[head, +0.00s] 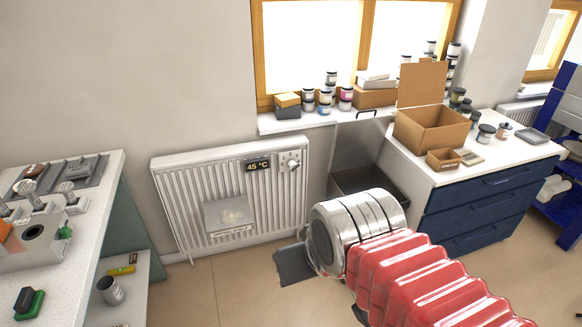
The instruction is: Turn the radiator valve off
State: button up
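The white radiator (170,175) stands against the wall in the middle left of the head view. Its round valve knob (291,165) is at the upper right corner, with small marks around it that are too small to read. Beside the knob, a dark display (257,165) reads 45 °C. My gripper (294,265) is in front of and below the radiator's right end, pointing left. It is apart from the knob. Only a dark flat part of its fingers shows past the silver wrist, so I cannot tell whether it is open.
A white counter with blue drawers (484,205) holds boxes and jars. A workbench (88,240) is at left. Floor (225,285) before the radiator is clear.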

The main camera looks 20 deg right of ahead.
aim_at(292, 165)
jog(key=i, duration=1.15)
jog(key=u, duration=0.9)
